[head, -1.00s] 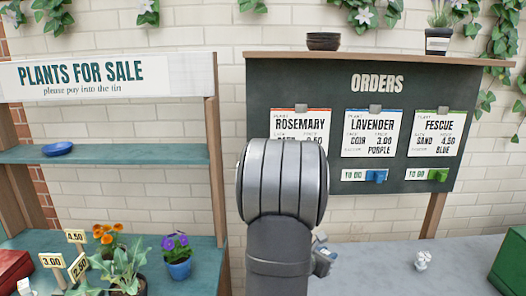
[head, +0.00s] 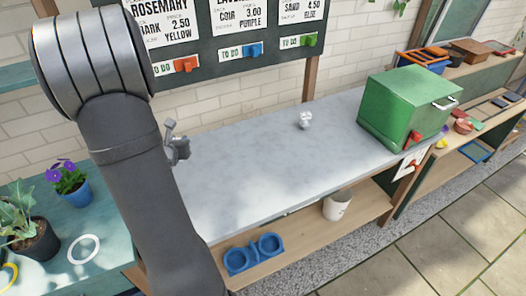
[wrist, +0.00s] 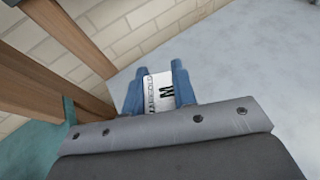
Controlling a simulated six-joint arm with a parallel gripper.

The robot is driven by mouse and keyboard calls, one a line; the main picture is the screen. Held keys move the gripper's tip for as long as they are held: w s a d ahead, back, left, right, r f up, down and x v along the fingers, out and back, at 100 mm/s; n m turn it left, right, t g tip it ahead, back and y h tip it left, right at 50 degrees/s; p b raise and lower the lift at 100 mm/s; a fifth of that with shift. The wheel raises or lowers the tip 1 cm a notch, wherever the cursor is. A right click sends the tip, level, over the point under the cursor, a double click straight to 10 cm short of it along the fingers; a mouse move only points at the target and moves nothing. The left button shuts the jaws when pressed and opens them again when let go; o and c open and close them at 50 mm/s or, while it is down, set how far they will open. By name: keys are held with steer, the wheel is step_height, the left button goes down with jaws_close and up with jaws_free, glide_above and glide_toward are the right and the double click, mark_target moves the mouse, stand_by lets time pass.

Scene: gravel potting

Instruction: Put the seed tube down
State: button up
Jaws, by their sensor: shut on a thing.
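The seed tube (wrist: 159,93) shows in the wrist view as a white labelled piece with dark lettering. It sits between the two blue fingers of my gripper (wrist: 157,88), which are shut on it. Pale grey worktop shows beyond the fingertips. I cannot tell whether the tube touches a surface. In the head view my arm stands in front at the left, and the tube cannot be made out there.
The grey worktop (head: 255,150) is mostly clear, with a small white object (head: 305,120) on it. A green box (head: 405,105) stands at its right end. Blue twin cups (head: 240,261) and a white pot (head: 337,206) are on the lower shelf. Potted plants (head: 66,178) stand left.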

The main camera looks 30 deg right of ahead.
steer(key=s+d+m+g+h, duration=0.25)
steer(key=s+d, duration=0.35)
steer(key=d, duration=0.4)
steer(key=s+d+m+g+h, duration=0.25)
steer(key=s+d, duration=0.35)
steer(key=d, duration=0.4)
steer(key=s+d+m+g+h, duration=0.25)
steer(key=s+d, duration=0.35)
steer(key=d, duration=0.5)
steer(key=shift+m+t+y, duration=0.25)
steer(key=shift+m+y, duration=0.1)
steer(key=shift+m, duration=0.1)
steer(key=shift+w+a+f, duration=0.9)
steer(key=shift+w+f, duration=0.8)
steer(key=shift+w+a+f, duration=0.85)
steer(key=shift+w+f, duration=0.8)
steer(key=shift+w, duration=0.05)
steer(key=shift+w+a+f, duration=0.9)
steer(key=shift+w+f, duration=0.8)
steer(key=shift+f, duration=0.1)
steer(key=o, duration=0.6)
steer(key=shift+f, duration=0.1)
steer(key=o, duration=0.4)
